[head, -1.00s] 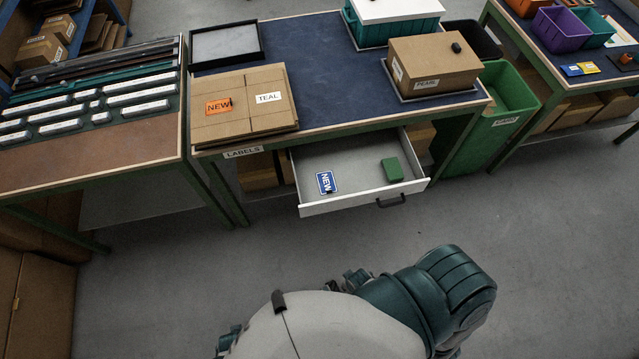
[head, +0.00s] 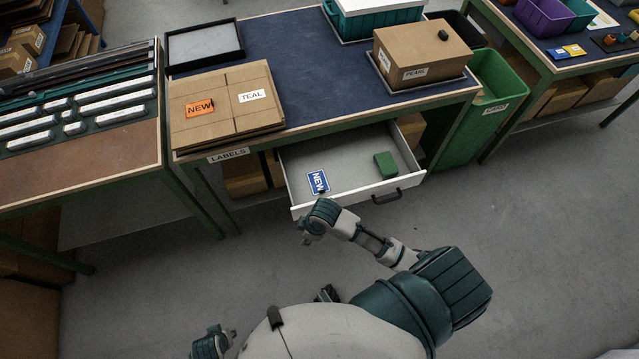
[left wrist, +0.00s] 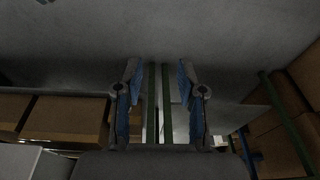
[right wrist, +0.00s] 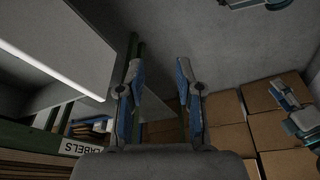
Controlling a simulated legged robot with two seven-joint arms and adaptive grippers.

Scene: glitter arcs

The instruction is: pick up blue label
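The label is not seen there. My left gripper (left wrist: 159,77) is open and empty, away from the drawer; only part of that arm shows in the head view.
A green block (head: 385,165) lies in the drawer's right part, near the dark handle (head: 386,197). Above stands the blue-topped bench (head: 320,75) with flat cardboard (head: 228,120) and a box (head: 425,55). A green bin (head: 495,95) stands to the right. Floor in front is clear.

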